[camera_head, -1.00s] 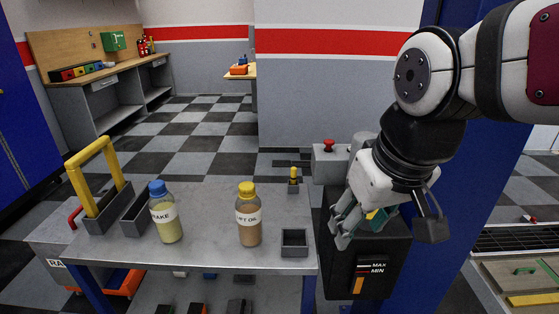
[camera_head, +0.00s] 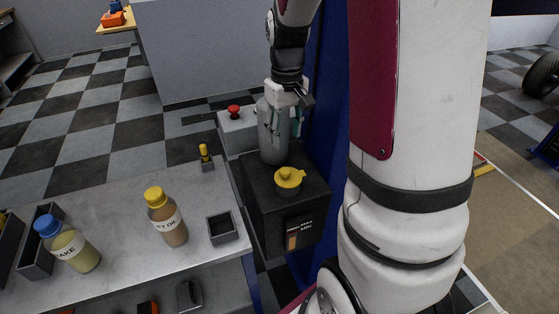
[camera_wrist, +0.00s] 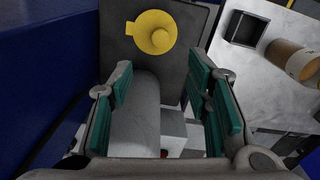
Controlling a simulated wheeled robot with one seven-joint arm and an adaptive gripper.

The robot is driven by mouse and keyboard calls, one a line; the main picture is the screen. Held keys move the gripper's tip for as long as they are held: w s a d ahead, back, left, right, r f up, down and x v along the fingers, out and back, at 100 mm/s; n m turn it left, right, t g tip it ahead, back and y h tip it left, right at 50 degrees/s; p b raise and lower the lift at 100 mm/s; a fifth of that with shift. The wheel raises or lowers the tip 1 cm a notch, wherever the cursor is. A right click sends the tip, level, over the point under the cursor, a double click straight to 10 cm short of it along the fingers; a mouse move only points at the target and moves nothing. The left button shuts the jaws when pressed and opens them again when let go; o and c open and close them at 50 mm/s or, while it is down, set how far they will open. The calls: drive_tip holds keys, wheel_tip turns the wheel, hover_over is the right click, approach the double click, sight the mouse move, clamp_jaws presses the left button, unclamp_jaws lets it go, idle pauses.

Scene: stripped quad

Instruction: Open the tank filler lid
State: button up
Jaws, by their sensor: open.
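The yellow tank filler lid (camera_head: 289,177) lies flat on a short dark neck on top of the black tank (camera_head: 310,217). A small tab sticks out from its rim. My gripper (camera_head: 283,122) is open, above and behind the lid, beside a grey upright cylinder (camera_head: 267,146). In the wrist view the lid (camera_wrist: 153,32) shows beyond the fingertips of my gripper (camera_wrist: 160,75), apart from them. The cylinder (camera_wrist: 135,108) shows between the fingers; I cannot tell whether they touch it. The lid's hinge is not clear.
A grey box with a red button (camera_head: 234,111) stands left of the cylinder. A blue post (camera_head: 330,110) rises on the right. The bench (camera_head: 120,215) at left holds an oil bottle (camera_head: 167,218), a brake bottle (camera_head: 70,247) and a small empty tray (camera_head: 222,229).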

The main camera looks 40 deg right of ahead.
sight(285, 170)
wheel_tip(285, 170, down, 12)
drive_tip(key=shift+s+r+p, duration=0.1)
drive_tip(key=shift+p, duration=0.4)
drive_tip(key=shift+c, duration=0.6)
clamp_jaws()
